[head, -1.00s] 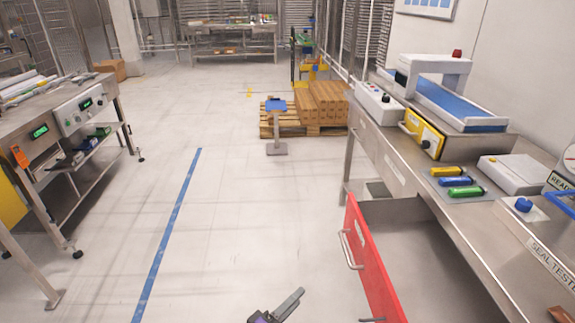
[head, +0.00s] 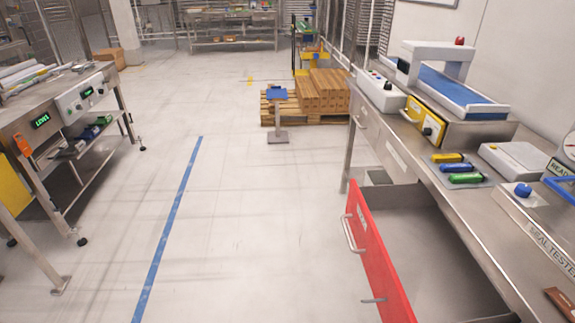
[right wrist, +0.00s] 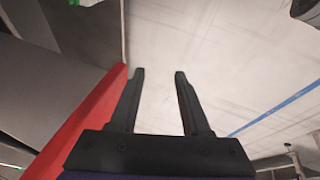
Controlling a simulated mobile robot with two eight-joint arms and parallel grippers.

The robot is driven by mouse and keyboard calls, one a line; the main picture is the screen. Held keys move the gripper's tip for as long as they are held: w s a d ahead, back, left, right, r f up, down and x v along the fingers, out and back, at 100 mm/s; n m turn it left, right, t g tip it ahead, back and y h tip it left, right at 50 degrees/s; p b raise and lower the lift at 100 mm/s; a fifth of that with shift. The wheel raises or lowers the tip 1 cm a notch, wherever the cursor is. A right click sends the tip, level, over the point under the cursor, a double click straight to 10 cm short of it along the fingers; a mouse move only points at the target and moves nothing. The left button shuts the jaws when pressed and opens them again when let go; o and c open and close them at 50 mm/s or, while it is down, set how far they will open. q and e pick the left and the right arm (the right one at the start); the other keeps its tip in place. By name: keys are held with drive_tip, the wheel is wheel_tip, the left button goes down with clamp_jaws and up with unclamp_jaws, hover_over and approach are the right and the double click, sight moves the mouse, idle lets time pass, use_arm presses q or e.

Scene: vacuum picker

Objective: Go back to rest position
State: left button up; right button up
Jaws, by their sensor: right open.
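My right gripper (right wrist: 157,75) shows in the right wrist view, open, with nothing between its two dark fingers. Pale floor lies behind the fingers. The red drawer front (right wrist: 85,118) is close beside it on the left of that view. In the head view the drawer with the red front (head: 378,255) stands pulled out from the steel bench on the right. Neither gripper shows in the head view now.
Another bench (head: 45,110) stands at the left. A pallet with boxes (head: 318,92) is at the back. The floor between, with a blue line (head: 170,230), is clear.

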drive_tip(key=s+m+y, duration=0.2)
drive_tip(key=s, duration=0.2)
use_arm(q)
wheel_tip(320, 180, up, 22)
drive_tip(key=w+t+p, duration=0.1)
drive_tip(key=p, duration=1.8)
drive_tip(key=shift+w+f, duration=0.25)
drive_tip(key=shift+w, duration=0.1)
use_arm(e)
wheel_tip(320, 180, up, 22)
drive_tip(key=w+a+t, duration=0.1)
drive_tip(key=shift+f+y, duration=0.25)
drive_tip(key=shift+y, duration=0.05)
